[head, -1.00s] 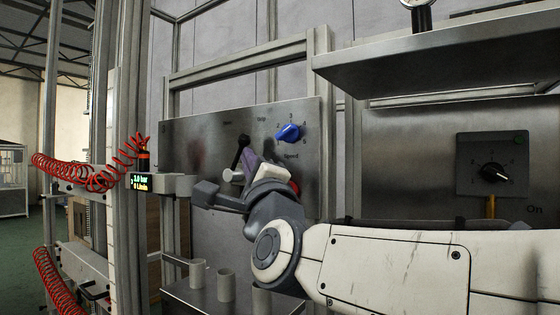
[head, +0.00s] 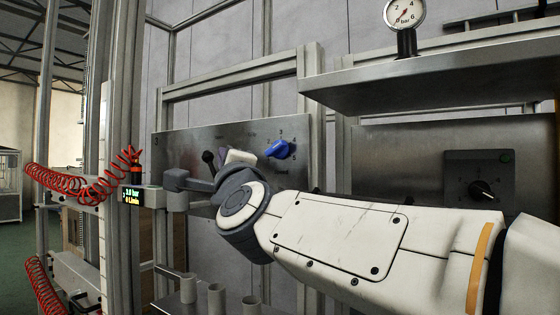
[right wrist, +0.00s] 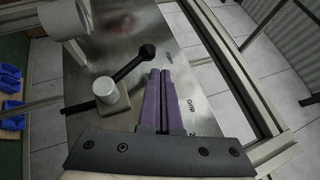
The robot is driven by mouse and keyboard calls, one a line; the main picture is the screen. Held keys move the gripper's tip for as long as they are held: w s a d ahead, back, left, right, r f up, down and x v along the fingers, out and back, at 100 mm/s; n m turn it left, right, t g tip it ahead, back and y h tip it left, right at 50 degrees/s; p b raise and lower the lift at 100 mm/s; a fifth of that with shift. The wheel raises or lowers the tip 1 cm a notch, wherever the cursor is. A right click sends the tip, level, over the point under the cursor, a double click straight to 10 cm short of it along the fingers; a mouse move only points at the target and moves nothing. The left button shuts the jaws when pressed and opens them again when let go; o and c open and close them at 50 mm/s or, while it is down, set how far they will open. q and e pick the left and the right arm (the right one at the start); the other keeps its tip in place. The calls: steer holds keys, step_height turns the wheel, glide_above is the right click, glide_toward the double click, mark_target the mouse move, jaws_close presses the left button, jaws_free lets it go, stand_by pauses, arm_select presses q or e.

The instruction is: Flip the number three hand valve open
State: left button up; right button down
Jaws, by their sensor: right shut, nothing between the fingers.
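The hand valve is a lever with a black ball knob (head: 208,157) on the metal panel (head: 172,146). In the right wrist view, the black lever (right wrist: 130,66) runs aslant from a pale round hub (right wrist: 110,92), and its knob is close to a small printed word too blurred to read surely. My right gripper (right wrist: 160,72) is shut and empty, its purple fingertips just beside the knob; I cannot tell if they touch. In the head view, my right wrist hides the hub and most of the gripper (head: 223,156). My left gripper is not in view.
A blue selector knob (head: 278,149) is right of the lever. A steel shelf (head: 430,72) with a pressure gauge (head: 404,14) juts out at upper right. A lit display (head: 132,196) and red coiled hoses (head: 60,182) are left. Grey cups (head: 217,296) stand below.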

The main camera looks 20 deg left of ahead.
steer(key=shift+d, duration=0.1)
steer(key=s+d+r, duration=0.6)
steer(key=s+d, duration=0.1)
steer(key=d, duration=0.1)
steer(key=shift+s+d+p, duration=0.25)
steer(key=shift+d+p, duration=0.1)
steer(key=shift+d, duration=0.05)
stand_by(0.4)
